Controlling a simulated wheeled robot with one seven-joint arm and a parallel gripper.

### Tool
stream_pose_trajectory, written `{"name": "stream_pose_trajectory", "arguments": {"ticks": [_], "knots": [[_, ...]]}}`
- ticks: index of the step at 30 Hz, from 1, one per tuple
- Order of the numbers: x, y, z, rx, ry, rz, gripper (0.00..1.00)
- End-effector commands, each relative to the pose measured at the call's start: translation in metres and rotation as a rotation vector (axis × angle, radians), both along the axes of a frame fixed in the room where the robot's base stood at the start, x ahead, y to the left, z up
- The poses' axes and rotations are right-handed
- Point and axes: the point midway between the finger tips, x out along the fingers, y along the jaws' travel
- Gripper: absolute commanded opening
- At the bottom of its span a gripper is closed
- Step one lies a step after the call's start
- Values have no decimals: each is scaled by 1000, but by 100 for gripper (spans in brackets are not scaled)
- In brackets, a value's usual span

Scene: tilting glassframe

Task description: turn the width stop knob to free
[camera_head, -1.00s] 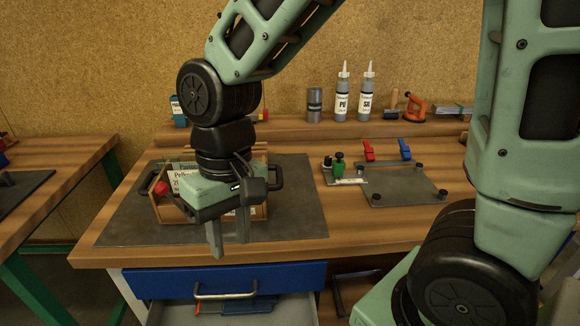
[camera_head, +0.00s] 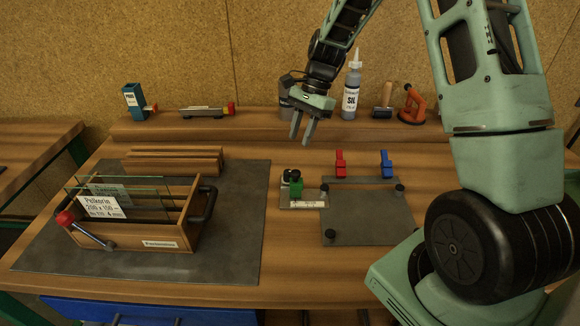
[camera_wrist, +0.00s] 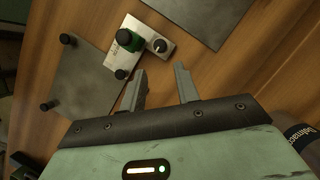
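A small grey stop plate with a white scale (camera_head: 313,204) lies on the bench. It carries a green block (camera_head: 296,187) with a black top and a smaller dark knob (camera_head: 287,176) with a white mark. In the wrist view the green block (camera_wrist: 122,61) sits beside the round black knob (camera_wrist: 160,46), whose white pointer shows; any lettering there is too small to read. My gripper (camera_head: 302,139) hangs above and behind the plate, fingers down, open and empty. In the wrist view the parted fingertips (camera_wrist: 161,74) show near the knob's end of the plate, apart from it.
A grey fixture plate (camera_head: 365,215) with black posts and red (camera_head: 340,163) and blue (camera_head: 386,164) clamps lies to the right. A wooden box of glass panes (camera_head: 160,233) stands left on a dark mat. A shelf with bottle (camera_head: 351,92) and tools runs behind.

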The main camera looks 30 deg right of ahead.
Motion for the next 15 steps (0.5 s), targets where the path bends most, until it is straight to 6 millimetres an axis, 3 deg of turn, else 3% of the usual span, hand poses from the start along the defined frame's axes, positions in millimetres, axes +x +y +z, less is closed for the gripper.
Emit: {"name": "stream_pose_trajectory", "arguments": {"ticks": [9,15], "knots": [[-6,26,-61,1,3,4,32],[-7,36,-86,0,1,3,32]]}}
